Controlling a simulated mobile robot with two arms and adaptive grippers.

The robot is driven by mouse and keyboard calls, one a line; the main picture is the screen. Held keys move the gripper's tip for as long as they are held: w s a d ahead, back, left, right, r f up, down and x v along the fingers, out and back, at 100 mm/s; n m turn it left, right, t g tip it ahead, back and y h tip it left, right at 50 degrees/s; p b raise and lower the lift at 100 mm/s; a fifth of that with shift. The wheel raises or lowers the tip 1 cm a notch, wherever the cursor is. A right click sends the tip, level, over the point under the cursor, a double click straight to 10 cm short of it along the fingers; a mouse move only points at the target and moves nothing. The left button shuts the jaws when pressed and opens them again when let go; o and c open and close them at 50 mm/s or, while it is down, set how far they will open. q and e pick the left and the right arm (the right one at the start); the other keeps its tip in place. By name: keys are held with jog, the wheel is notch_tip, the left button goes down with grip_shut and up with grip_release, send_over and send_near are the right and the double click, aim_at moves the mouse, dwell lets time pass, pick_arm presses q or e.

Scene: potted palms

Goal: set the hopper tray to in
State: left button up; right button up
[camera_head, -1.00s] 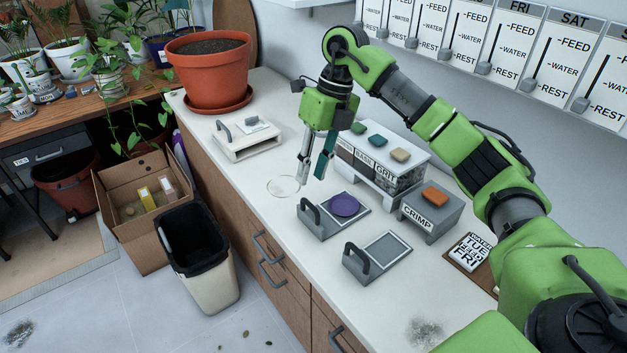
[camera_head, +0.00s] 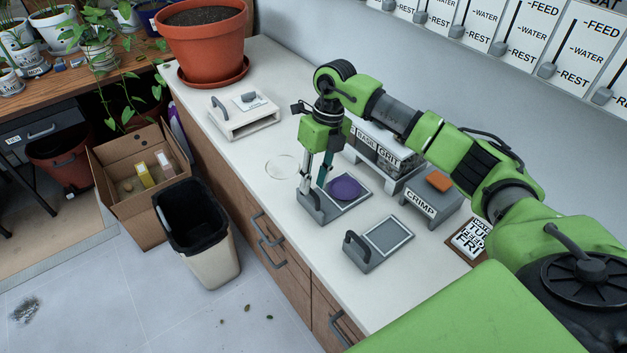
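The hopper (camera_head: 384,150), with BASIL and GRIT labels, stands against the wall, partly hidden by my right arm. My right gripper (camera_head: 313,188) points down at this tray's handle end. Its two fingers are apart, and the handle is mostly hidden by them; I cannot tell if they touch it. My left gripper is not in view.
A second handled tray (camera_head: 374,258) with a mesh top lies before the CRIMP block (camera_head: 430,203). A white handled box (camera_head: 243,117), a clear round dish (camera_head: 281,167) and a big terracotta pot (camera_head: 203,45) stand further left. The counter's front edge is close.

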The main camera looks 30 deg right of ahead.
jog(key=shift+a+f, duration=0.1)
jog(key=shift+f, duration=0.6)
grip_shut()
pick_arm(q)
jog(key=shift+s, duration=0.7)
pick_arm(e)
jog(key=d+b, duration=0.1)
jog(key=d, duration=0.4)
jog(key=w+d+b, duration=0.1)
jog(key=d, duration=0.4)
jog(key=w+d+b, duration=0.1)
jog(key=d, duration=0.4)
jog(key=shift+w+d+b, duration=0.1)
jog(key=shift+d+b, duration=0.05)
jog(key=shift+b, duration=0.15)
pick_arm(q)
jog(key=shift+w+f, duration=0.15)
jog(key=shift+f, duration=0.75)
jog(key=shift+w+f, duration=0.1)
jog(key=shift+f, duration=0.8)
pick_arm(e)
jog(key=shift+d, duration=0.45)
